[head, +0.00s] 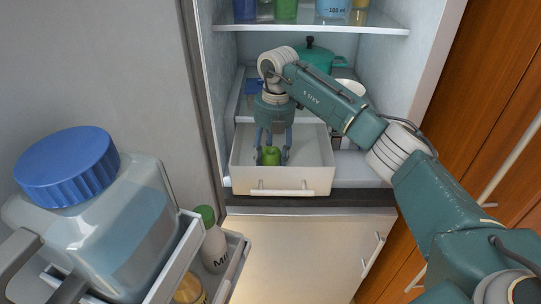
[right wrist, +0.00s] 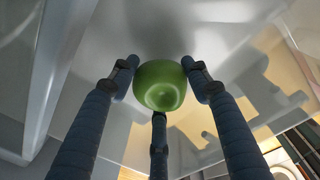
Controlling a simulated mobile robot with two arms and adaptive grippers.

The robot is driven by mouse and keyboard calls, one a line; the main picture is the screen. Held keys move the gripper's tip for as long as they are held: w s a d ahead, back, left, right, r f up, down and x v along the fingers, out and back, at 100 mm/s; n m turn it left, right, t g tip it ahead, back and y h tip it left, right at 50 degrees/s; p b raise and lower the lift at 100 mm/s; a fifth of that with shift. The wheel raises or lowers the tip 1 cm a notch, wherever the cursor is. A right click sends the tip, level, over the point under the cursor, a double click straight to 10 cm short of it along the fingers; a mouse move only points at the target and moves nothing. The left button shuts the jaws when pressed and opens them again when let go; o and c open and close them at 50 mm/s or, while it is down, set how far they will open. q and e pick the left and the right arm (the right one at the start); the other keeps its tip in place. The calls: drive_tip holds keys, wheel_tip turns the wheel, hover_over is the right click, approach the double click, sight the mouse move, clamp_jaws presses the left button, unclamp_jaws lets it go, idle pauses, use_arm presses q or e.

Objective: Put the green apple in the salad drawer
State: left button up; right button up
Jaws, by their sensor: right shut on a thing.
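The green apple (right wrist: 160,88) is held between the fingers of my right gripper (right wrist: 159,78) in the right wrist view. In the head view the right gripper (head: 270,154) points down inside the open salad drawer (head: 307,181), with the apple (head: 270,157) low between its fingers. The drawer is white, pulled out of the fridge, with a handle on its front. Whether the apple touches the drawer floor, I cannot tell.
The open fridge door on the left carries a large blue-capped jug (head: 110,215) and a green-capped milk bottle (head: 215,240) in its shelf. A teal pot (head: 320,57) stands behind the arm. A glass shelf (head: 305,29) with several containers is above. Wooden panels (head: 490,130) border the right.

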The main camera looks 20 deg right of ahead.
sight(273, 150)
drive_tip(key=shift+f, duration=0.6)
drive_tip(key=o, duration=1.3)
drive_tip(key=shift+c, duration=0.2)
use_arm(q)
drive_tip(key=shift+w+d+r, duration=0.1)
drive_tip(key=shift+w+r, duration=0.05)
drive_tip(key=shift+w, duration=0.1)
use_arm(e)
drive_tip(key=shift+o, duration=0.3)
drive_tip(key=r+b, duration=0.1)
drive_tip(key=r, duration=0.2)
drive_tip(key=r+b, duration=0.1)
drive_tip(key=r, duration=0.3)
drive_tip(key=r+b, duration=0.1)
drive_tip(key=r, duration=0.3)
drive_tip(key=shift+s+d+r+b, duration=0.1)
drive_tip(key=shift+s+d+b, duration=0.05)
drive_tip(key=shift+d+b, duration=0.2)
use_arm(q)
drive_tip(key=shift+w+f, duration=0.15)
drive_tip(key=shift+f, duration=0.75)
drive_tip(key=shift+w+f, duration=0.15)
drive_tip(key=shift+f, duration=0.75)
use_arm(e)
drive_tip(key=shift+r, duration=0.6)
